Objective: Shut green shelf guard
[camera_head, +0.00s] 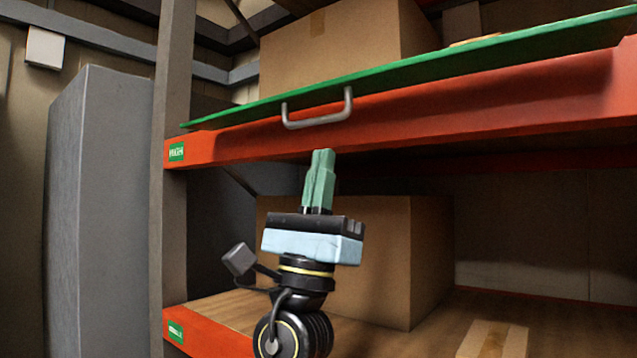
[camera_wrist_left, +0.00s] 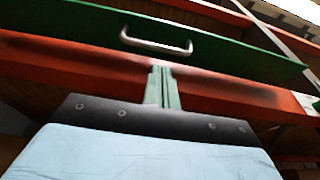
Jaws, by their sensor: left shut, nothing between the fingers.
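The green shelf guard (camera_head: 400,76) runs along the top of the upper orange beam (camera_head: 430,118); I see it nearly edge-on in the head view. Its silver handle (camera_head: 318,117) hangs at the front, in front of the beam. In the left wrist view the guard (camera_wrist_left: 215,50) is a long green panel above the beam, with the handle (camera_wrist_left: 155,44) on its face. My left gripper (camera_head: 322,154) points up, its green fingers shut and empty, just below the handle in the head view. Its fingertips (camera_wrist_left: 161,68) show below the handle in the wrist view, apart from it. My right gripper is out of view.
A cardboard box (camera_head: 330,55) stands behind the guard on the upper shelf. Another box (camera_head: 428,255) stands on the lower shelf behind my gripper. A grey upright post (camera_head: 172,100) and a grey cabinet (camera_head: 98,215) are at the left. Open space lies between the shelves at the right.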

